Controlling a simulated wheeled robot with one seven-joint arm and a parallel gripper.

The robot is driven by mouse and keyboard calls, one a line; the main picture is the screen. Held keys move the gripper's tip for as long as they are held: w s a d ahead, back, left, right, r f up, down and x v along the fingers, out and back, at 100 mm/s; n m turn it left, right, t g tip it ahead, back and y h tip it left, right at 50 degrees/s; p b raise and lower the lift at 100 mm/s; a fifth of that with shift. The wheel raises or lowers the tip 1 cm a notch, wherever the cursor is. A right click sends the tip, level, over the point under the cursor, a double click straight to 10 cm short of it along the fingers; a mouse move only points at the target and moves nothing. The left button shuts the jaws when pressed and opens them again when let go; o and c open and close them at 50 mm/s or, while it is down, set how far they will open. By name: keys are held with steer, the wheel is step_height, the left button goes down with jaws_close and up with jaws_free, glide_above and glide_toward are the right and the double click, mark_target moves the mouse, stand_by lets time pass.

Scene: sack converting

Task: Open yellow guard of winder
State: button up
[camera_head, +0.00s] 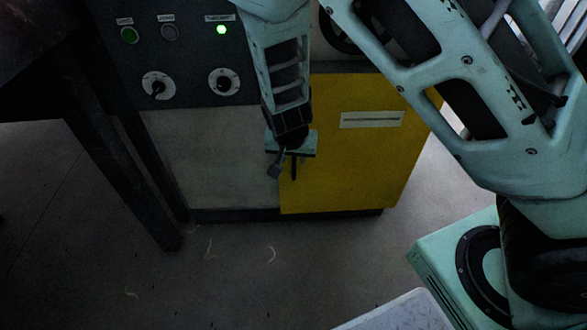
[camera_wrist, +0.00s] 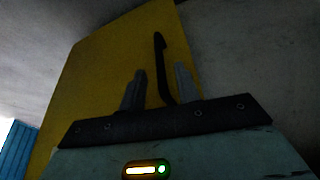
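The yellow guard (camera_head: 350,165) is a flat panel on the lower right of the winder's front. In the wrist view the guard (camera_wrist: 100,65) fills the left and middle. It looks shut, flush with the grey panel beside it. A dark, thin handle (camera_wrist: 158,48) stands near the guard's edge in the wrist view. My gripper (camera_head: 284,168) hangs in front of the guard's left edge. In the wrist view my gripper (camera_wrist: 160,72) has its two fingers apart, with the handle between them, nearer the right finger. I cannot tell whether they touch.
The winder's control panel (camera_head: 190,50) with knobs and a lit green lamp is above. A dark table leg (camera_head: 125,170) stands at left. A pale slab (camera_head: 400,312) is at the bottom right. The floor (camera_head: 270,270) before the guard is mostly clear.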

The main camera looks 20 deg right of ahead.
mark_target(294, 161)
steer(key=b+x, duration=0.1)
steer(key=x, duration=0.4)
steer(key=shift+b, duration=0.3)
steer(key=shift+r, duration=0.1)
jaws_close()
